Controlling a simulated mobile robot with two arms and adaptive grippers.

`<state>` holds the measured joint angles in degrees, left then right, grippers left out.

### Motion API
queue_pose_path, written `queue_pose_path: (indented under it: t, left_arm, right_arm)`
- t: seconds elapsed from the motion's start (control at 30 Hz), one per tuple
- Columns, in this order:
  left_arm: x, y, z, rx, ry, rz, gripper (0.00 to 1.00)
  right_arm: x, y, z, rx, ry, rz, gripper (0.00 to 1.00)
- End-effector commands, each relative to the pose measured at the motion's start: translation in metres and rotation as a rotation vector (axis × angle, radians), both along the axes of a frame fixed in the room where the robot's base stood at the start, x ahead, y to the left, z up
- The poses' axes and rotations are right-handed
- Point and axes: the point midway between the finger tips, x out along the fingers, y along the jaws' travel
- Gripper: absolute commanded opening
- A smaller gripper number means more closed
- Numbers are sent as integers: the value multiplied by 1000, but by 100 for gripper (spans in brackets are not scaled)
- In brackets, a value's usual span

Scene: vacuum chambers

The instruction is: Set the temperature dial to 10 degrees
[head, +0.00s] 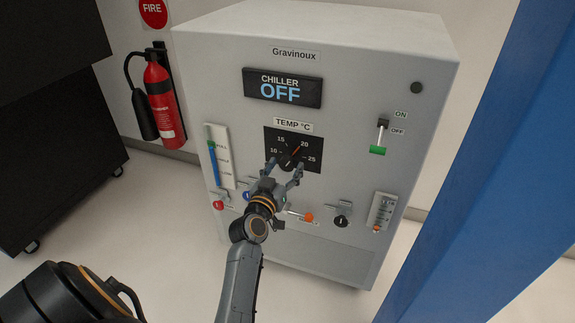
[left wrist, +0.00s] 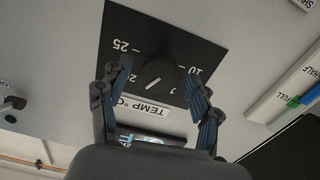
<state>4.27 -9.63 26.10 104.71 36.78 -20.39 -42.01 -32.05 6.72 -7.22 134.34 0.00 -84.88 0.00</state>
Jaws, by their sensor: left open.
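The temperature dial (head: 287,163) is a dark knob on a black scale plate (head: 312,161) under the "TEMP °C" label. Its pointer line points up and right, close to the 20 mark. The dial also shows in the left wrist view (left wrist: 165,72), which sees the panel upside down. My left gripper (head: 284,170) is open in front of the dial, with one finger on each side of it; in the left wrist view its fingertips (left wrist: 158,72) flank the knob. I cannot tell whether they touch it. My right gripper is not in view.
Several small valves sit below the dial, including a black one (head: 342,220). A fire extinguisher (head: 163,103) hangs left; a blue post (head: 480,170) stands right.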

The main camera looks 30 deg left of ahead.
Motion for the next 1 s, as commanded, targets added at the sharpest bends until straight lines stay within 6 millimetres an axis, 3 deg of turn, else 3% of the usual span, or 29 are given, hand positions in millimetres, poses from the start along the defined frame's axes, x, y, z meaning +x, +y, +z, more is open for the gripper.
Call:
queue_pose_path:
  t: [0.2,0.5,0.53,0.8,1.0]
  left_arm:
    - [19,5,0,0,0,1,63]
    - [22,6,-1,0,1,1,63]
    - [21,6,-1,0,1,1,61]
    - [21,6,-1,0,1,1,9]
    - [21,6,0,-11,-2,1,9]
  right_arm:
    - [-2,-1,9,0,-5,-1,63]
    - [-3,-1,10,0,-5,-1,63]
    - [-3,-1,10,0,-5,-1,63]
    - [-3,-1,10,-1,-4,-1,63]
    - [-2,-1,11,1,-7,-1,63]
